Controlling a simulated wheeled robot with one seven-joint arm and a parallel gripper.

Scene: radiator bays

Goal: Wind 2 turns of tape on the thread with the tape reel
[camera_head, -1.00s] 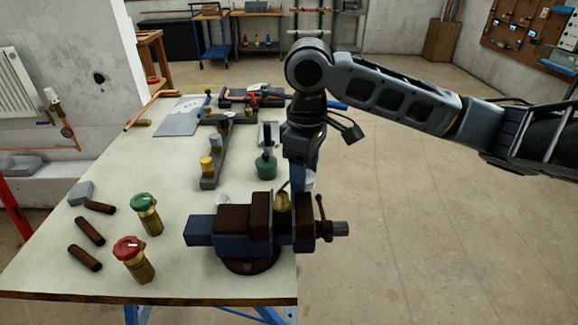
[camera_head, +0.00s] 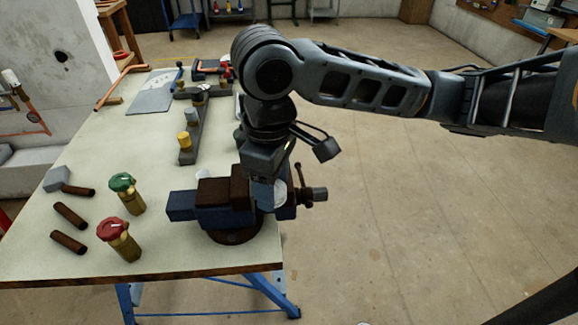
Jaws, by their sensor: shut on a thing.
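My gripper (camera_head: 266,181) points down over the right end of the vise and is shut on the tape reel. The reel (camera_head: 281,193) shows as a small whitish roll below the fingers, at the level of the vise jaws. The vise (camera_head: 212,196) is blue with dark brown jaws and stands at the table's right edge. The threaded brass piece in the jaws is hidden behind the gripper and reel, so I cannot tell whether the reel touches the thread or whether tape is on it.
On the worktable (camera_head: 150,215) stand a green-capped valve (camera_head: 126,190) and a red-capped valve (camera_head: 118,238). Several brown pipe pieces (camera_head: 70,215) lie at the left. A grey rack with a brass fitting (camera_head: 185,141) is behind the vise. Floor to the right is clear.

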